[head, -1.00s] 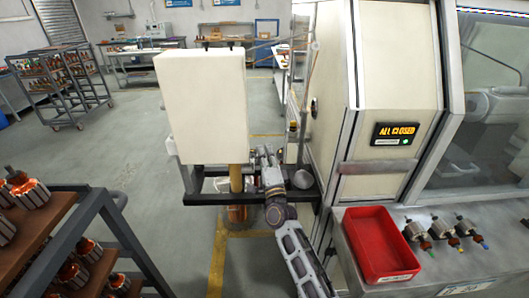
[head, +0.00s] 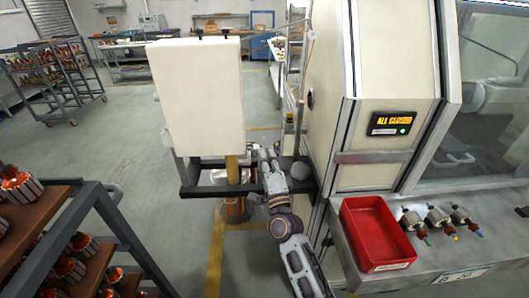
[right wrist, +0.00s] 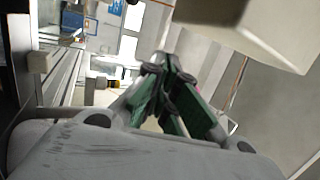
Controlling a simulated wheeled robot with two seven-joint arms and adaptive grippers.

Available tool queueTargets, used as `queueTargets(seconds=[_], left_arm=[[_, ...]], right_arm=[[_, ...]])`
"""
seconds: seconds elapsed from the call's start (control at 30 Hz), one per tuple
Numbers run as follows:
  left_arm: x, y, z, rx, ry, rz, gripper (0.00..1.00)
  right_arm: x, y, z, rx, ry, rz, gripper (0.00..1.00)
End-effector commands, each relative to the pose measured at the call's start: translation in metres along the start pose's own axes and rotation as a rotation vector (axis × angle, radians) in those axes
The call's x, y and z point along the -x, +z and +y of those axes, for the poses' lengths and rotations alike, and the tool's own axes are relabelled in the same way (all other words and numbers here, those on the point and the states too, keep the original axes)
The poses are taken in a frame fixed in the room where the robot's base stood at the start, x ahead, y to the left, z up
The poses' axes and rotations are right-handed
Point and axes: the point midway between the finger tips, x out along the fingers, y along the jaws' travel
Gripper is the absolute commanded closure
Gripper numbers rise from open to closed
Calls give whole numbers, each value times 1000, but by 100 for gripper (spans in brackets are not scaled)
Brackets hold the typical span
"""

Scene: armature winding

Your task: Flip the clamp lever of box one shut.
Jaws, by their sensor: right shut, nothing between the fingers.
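A tall cream box (head: 198,95) stands on a dark frame beside the machine; I cannot tell whether it is box one. I cannot make out a clamp lever for certain. My right gripper (head: 264,155) is at the lower right of the cream box, by a yellow post. In the right wrist view its green-sided fingers (right wrist: 158,72) are together with nothing between them, and part of a cream box (right wrist: 250,30) shows at upper right. My left gripper is not in view.
The cream machine (head: 385,80) with a display reading "ALL CLOSED" (head: 393,122) stands at right. A red tray (head: 375,232) and several armatures (head: 438,217) rest on its ledge. A rack of armatures (head: 105,215) stands at lower left. A copper spool (head: 235,208) is below the frame.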

Motion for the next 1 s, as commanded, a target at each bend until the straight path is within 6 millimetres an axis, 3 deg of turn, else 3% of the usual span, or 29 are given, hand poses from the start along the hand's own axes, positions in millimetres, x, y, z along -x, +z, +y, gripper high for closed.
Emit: queueTargets(seconds=[0.3, 0.67, 1.0], left_arm=[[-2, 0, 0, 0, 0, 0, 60], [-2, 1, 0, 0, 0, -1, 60], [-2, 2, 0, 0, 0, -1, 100]], right_arm=[[16, 0, -8, 0, 1, -1, 100], [17, 0, -9, 0, 0, -1, 100], [21, 2, -3, 37, 27, -29, 100]])
